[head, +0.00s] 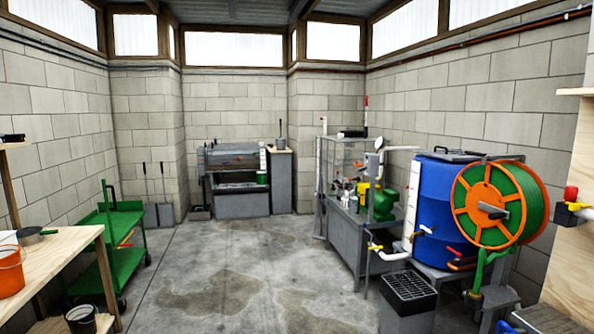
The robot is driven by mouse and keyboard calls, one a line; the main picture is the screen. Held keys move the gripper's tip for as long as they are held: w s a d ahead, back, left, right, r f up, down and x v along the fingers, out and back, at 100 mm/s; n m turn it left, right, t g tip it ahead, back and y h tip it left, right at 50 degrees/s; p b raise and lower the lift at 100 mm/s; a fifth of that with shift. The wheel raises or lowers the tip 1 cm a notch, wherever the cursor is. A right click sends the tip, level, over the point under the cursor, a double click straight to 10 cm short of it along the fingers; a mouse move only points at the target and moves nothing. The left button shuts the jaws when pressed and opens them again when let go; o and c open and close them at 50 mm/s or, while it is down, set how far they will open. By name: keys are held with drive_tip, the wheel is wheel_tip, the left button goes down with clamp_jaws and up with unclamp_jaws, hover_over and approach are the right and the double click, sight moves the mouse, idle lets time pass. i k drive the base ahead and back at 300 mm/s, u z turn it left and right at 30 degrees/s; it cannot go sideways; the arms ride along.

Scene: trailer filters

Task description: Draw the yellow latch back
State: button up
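I cannot make out a yellow latch for certain in the head view. Small yellow parts show in a few places. One is a yellow lever (578,206) on a fitting below a red knob at the right edge. Another is a yellow piece (376,166) by the green pump on the grey bench. A third is a small yellow handle (375,248) on the white pipe low in front of that bench. Which of these, if any, is the latch is too small to tell. My gripper is not in view.
A blue barrel (430,205) and an orange-and-green hose reel (500,204) stand at right. A grey grated bin (408,288) is on the floor before them. A green cart (112,240) and a wooden table (62,262) are at left. The middle concrete floor (235,265) is clear.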

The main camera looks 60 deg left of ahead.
sight(577, 206)
drive_tip(key=u, duration=1.8)
drive_tip(key=i, duration=3.35)
drive_tip(key=z, duration=2.7)
